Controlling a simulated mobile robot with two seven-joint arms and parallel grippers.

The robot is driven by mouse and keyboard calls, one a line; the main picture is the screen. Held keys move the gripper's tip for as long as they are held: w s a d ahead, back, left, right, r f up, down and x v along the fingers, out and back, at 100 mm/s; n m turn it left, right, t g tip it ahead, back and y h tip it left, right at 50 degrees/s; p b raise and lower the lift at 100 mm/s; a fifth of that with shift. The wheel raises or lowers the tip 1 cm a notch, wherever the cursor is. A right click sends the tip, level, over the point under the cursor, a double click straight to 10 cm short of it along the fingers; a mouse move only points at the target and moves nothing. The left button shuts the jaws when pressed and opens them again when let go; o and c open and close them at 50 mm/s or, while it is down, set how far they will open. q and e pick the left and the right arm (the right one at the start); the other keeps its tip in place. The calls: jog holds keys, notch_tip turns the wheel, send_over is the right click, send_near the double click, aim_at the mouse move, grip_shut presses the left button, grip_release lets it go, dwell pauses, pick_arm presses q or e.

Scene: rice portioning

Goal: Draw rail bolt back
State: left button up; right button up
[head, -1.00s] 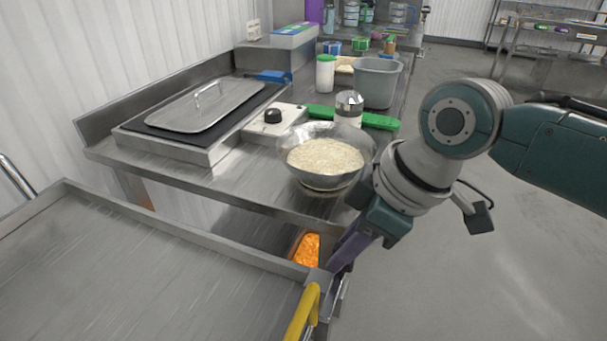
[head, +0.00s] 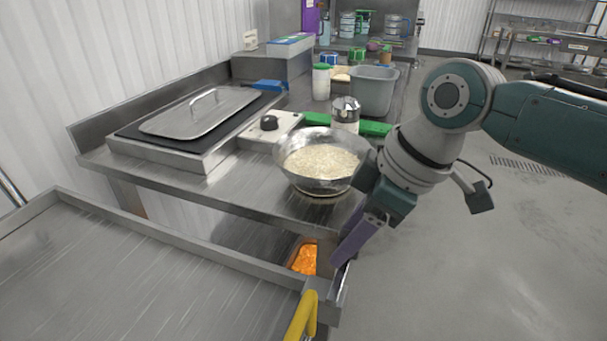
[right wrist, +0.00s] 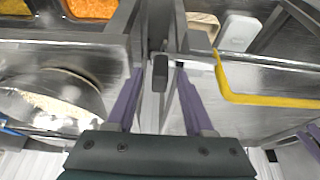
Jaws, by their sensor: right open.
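My right gripper (head: 358,240) points down at the corner between the metal counter and the steel cart. In the right wrist view its two purple fingers (right wrist: 158,98) stand apart, open and empty. A small dark grey knob (right wrist: 160,73) on a metal fitting, which looks like the rail bolt, shows between and just beyond the fingertips; touch cannot be told. In the head view the gripper hides it. At the wrist view's right edge a purple and dark piece (right wrist: 308,143) looks like part of my left gripper; its jaws cannot be made out.
The cart's yellow handle (head: 303,315) is close beside the right gripper. A glass bowl of rice (head: 322,163) stands near the counter (head: 240,195) edge, next to my right wrist. An orange-filled pan (head: 304,258) sits below. The cart top (head: 150,285) is bare.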

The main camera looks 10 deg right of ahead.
jog(key=p+v, duration=0.1)
jog(key=v, duration=0.9)
jog(key=shift+p, duration=0.4)
jog(key=shift+f, duration=0.1)
